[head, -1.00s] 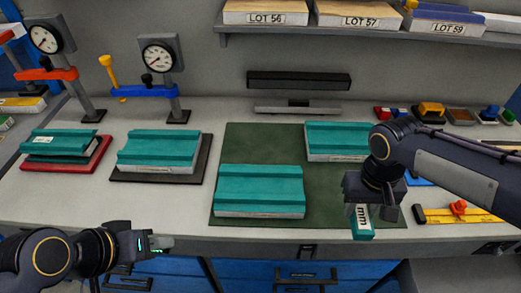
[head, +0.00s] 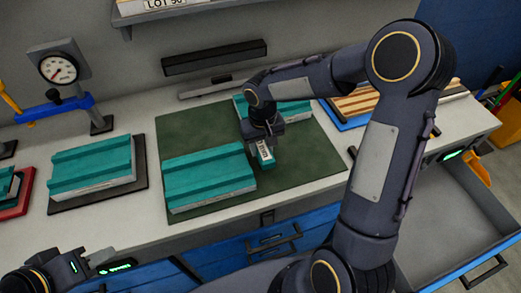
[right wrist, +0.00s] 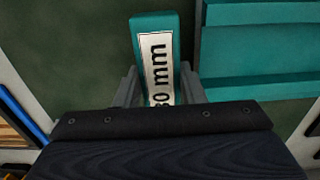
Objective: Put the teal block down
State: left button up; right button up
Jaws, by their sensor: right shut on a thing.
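The small teal block (head: 268,157) has a white label, read partly as "0 mm" in the right wrist view (right wrist: 155,50). My right gripper (head: 265,145) is shut on it, with a finger on each side. The block is over the dark green mat (head: 200,124), just right of the front teal panel (head: 210,176) and in front of the rear teal panel (head: 286,110). I cannot tell whether its lower end touches the mat. My left gripper (head: 100,262) is low at the front left, away from the block; its jaws are unclear.
Another teal panel (head: 92,168) lies on a black plate at left, near a dial gauge (head: 58,69) on a stand. A striped panel (head: 355,101) is at the right rear. An open drawer (head: 440,235) juts out at front right. Bare mat lies right of the block.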

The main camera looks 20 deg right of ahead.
aim_at(261, 154)
jog(key=shift+w+f, duration=0.3)
jog(key=shift+f, duration=0.15)
notch_tip(261, 154, down, 3)
jog(key=shift+f, duration=0.2)
jog(key=o, duration=0.8)
jog(key=shift+c, duration=0.2)
